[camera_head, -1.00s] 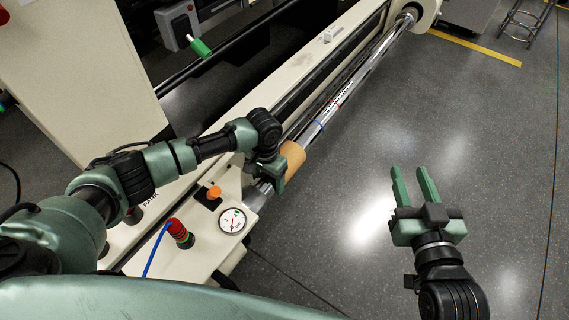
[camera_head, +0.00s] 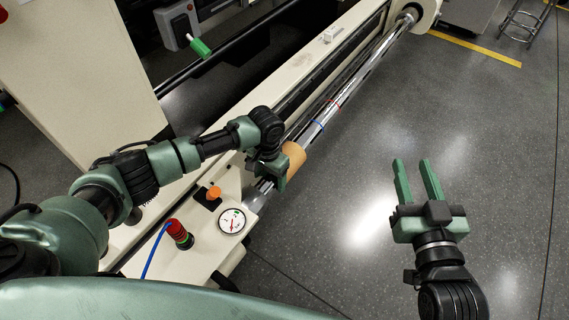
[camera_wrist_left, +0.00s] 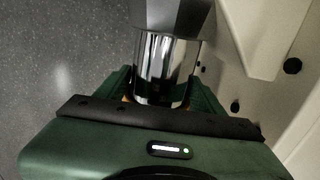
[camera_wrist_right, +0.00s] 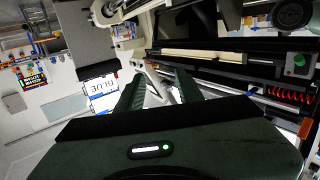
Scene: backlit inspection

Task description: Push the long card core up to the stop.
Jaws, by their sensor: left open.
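The card core (camera_head: 295,154) is a short-looking tan tube around the chrome shaft (camera_head: 355,82), just beyond my left gripper in the head view. My left gripper (camera_head: 272,172) is at the shaft's near end, against or very close to the core. In the left wrist view its open fingers (camera_wrist_left: 160,90) straddle the bare chrome shaft (camera_wrist_left: 165,65), with slivers of tan at the finger edges. The gripper hides part of the core. I cannot tell which part is the stop. My right gripper (camera_head: 415,180) is open and empty over the floor.
Blue and red rings (camera_head: 318,124) mark the shaft beyond the core. A pale machine rail (camera_head: 335,52) runs alongside it. A panel with a gauge (camera_head: 231,221), an orange knob (camera_head: 215,193) and a red-topped post (camera_head: 177,230) is near. Floor right of the shaft is clear.

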